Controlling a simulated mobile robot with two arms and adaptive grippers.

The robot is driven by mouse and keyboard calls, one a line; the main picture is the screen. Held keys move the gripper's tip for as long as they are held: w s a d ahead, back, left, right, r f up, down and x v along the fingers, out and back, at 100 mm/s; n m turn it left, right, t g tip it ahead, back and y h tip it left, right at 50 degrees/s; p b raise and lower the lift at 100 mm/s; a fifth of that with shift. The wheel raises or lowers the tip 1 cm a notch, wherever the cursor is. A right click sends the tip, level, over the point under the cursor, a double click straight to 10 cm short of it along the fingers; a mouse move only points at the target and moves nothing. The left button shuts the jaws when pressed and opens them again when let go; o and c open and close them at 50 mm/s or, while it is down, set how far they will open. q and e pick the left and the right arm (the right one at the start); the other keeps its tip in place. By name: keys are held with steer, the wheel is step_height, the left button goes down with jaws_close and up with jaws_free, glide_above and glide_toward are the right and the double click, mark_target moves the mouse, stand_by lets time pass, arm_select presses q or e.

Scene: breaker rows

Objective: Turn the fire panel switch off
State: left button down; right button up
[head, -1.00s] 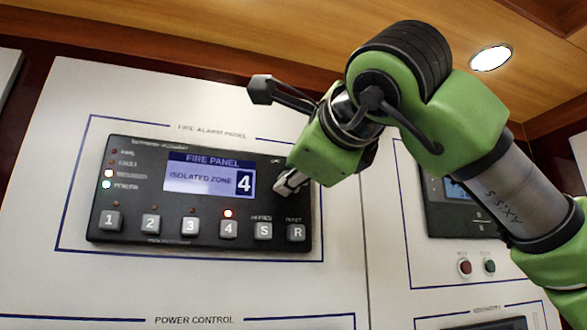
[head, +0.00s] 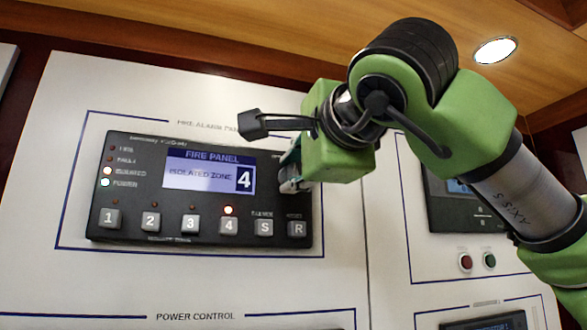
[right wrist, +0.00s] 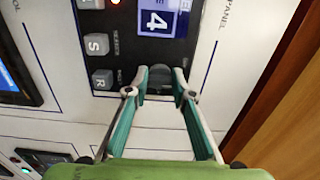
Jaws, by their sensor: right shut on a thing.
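The fire panel (head: 130,234) is a dark box on the white wall. Its lit screen (head: 210,172) reads "ISOLATED ZONE 4", and lamps glow beside ISOLATED, POWER and above key 4. My right gripper (head: 289,180) is at the panel's right side, above keys S and R. My left gripper is not in view.
Square keys (head: 190,224) line the panel's bottom, close below my right gripper. Another dark panel (head: 449,205) with a red button (head: 466,262) and a green button (head: 489,261) is on the right. The wooden ceiling (head: 255,40) slopes above.

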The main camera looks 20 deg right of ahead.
steer(key=o, duration=1.1)
steer(key=shift+a, duration=0.1)
steer(key=s, duration=1.2)
steer(key=shift+s, duration=0.15)
